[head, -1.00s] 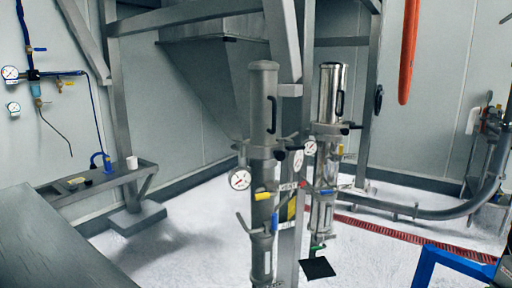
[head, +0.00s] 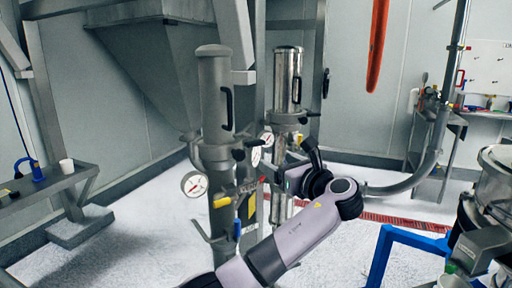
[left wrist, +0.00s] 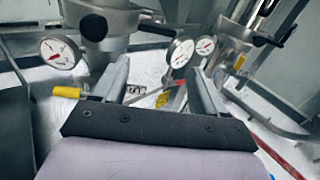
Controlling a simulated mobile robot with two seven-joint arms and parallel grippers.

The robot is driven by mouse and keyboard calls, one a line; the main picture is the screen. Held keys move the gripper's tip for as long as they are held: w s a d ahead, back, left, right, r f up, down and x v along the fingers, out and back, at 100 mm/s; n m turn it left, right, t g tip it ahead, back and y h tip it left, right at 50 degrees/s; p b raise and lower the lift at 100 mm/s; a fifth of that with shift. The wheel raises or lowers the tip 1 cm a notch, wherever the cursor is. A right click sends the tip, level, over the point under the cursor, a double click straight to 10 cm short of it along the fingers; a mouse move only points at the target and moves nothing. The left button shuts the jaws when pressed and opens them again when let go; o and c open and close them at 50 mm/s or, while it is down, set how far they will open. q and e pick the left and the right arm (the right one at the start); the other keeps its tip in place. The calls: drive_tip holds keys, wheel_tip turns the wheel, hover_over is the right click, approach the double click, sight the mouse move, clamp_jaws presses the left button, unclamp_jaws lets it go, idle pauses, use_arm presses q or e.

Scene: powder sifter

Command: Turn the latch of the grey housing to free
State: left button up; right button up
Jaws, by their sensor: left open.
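The grey housing (head: 213,95) stands upright as a matte cylinder with a black side handle. A dark latch knob (head: 239,155) sticks out at its lower collar, to the right. Two dark knobs also show in the left wrist view, one at the upper left (left wrist: 93,27) and one further right; I cannot tell which is the latch. My left gripper (head: 272,174) is just right of the housing's lower part, in front of the polished housing (head: 287,80). In the left wrist view its two fingers (left wrist: 160,75) are spread, with nothing between them held. My right gripper does not show.
Pressure gauges (head: 194,184) and a yellow-handled valve (head: 222,202) stick out around the housing. A steel frame post stands between the two housings. A blue frame (head: 415,240) and a steel vessel (head: 497,165) are at the right. White floor is open at the left.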

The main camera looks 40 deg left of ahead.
sight(258, 144)
use_arm(q)
drive_tip(key=shift+y, duration=0.3)
drive_tip(key=a, duration=0.2)
drive_tip(key=w+a+r+p, duration=0.1)
drive_tip(key=a, duration=0.1)
drive_tip(key=w+a+r, duration=0.1)
drive_tip(key=a, duration=0.2)
drive_tip(key=shift+w+r, duration=0.1)
drive_tip(key=shift+w, duration=0.1)
drive_tip(key=c, duration=0.8)
